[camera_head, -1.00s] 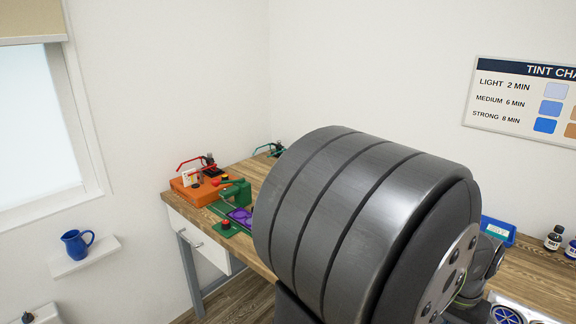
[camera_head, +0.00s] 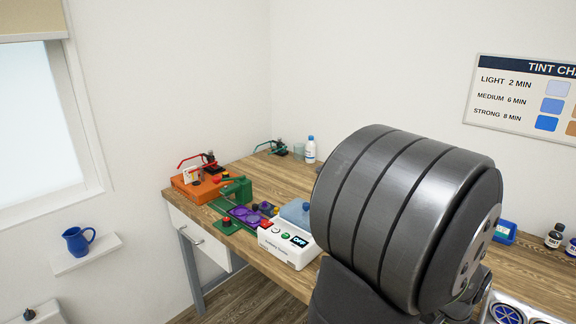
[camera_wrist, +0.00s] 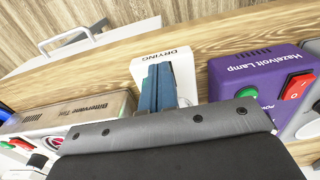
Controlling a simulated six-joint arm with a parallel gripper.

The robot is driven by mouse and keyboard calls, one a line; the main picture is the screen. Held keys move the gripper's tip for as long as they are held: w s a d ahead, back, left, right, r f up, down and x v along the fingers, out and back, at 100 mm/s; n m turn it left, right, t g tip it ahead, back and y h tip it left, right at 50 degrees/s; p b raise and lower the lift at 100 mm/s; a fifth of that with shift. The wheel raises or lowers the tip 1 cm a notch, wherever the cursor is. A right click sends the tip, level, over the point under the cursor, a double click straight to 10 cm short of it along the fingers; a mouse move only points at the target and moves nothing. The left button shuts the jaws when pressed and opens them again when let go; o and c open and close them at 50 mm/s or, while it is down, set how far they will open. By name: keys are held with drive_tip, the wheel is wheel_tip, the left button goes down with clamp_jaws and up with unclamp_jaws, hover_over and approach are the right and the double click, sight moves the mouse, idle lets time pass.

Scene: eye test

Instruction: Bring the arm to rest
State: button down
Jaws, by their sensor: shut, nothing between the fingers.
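In the wrist view my gripper (camera_wrist: 160,72) shows as two narrow blue-grey fingers lying side by side, shut with nothing between them. They stand out past the dark bolted edge of my own wrist, in front of a white block marked DRYING (camera_wrist: 180,62). I cannot tell whether they touch it. In the head view a big dark grey ribbed part of my arm fills the middle right and hides my gripper.
A purple Hazelvolt Lamp box (camera_wrist: 262,75) sits right of my fingers, a beige device (camera_wrist: 85,112) left. In the head view, the wooden bench (camera_head: 262,172) carries a white OFF-display device (camera_head: 288,246), an orange unit (camera_head: 198,190) and bottles (camera_head: 310,150).

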idle(0.4)
wheel_tip(320, 180, up, 6)
drive_tip(key=r, duration=0.1)
wheel_tip(320, 180, down, 7)
drive_tip(key=shift+f, duration=0.1)
drive_tip(key=w+d+r, duration=0.1)
drive_tip(key=w+r, duration=0.1)
drive_tip(key=r, duration=0.8)
drive_tip(key=w+d+r+g+y, duration=0.1)
drive_tip(key=d+r, duration=0.1)
drive_tip(key=r, duration=0.9)
drive_tip(key=shift+w+d+r, duration=0.2)
drive_tip(key=shift+w+d, duration=0.1)
drive_tip(key=shift+w, duration=0.05)
